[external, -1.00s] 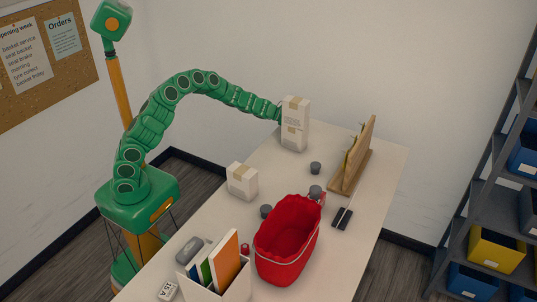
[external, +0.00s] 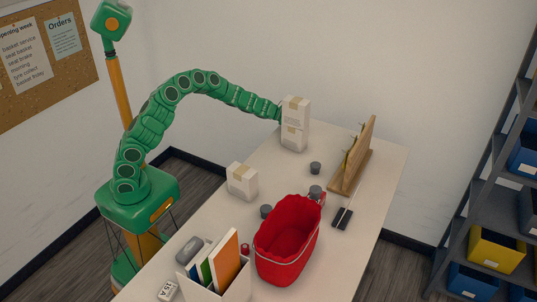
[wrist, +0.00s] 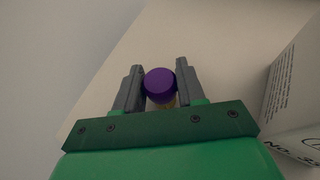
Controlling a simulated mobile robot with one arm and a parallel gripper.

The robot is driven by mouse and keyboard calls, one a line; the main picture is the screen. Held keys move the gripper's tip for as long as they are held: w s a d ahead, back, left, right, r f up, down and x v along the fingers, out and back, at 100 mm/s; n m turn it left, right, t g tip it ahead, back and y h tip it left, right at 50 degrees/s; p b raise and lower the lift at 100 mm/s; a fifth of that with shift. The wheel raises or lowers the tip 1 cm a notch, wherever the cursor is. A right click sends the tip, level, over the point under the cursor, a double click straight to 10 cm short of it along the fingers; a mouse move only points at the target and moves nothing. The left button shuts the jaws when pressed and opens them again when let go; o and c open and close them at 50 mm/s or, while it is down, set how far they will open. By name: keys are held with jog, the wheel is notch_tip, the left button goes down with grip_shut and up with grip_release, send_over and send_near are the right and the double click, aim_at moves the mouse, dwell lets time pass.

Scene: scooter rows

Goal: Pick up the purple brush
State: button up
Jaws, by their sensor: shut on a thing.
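The purple brush (wrist: 160,84) shows in the wrist view as a round purple end with a yellowish part below it. It sits between the two grey fingers of my gripper (wrist: 160,86), which are shut on it. In the external view the end of my green arm reaches behind the tall white box, so my gripper and the brush are hidden there. How far the brush is from the table surface I cannot tell.
A tall white box (external: 295,124) stands close to my gripper; its printed side shows at right in the wrist view (wrist: 297,95). A smaller white box (external: 242,181), a red basket (external: 286,247), grey cups (external: 315,168) and a wooden rack (external: 352,160) stand on the table (external: 385,170).

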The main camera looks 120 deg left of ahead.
notch_tip(320, 180, up, 10)
jog(key=shift+f, duration=0.15)
dwell(0.3)
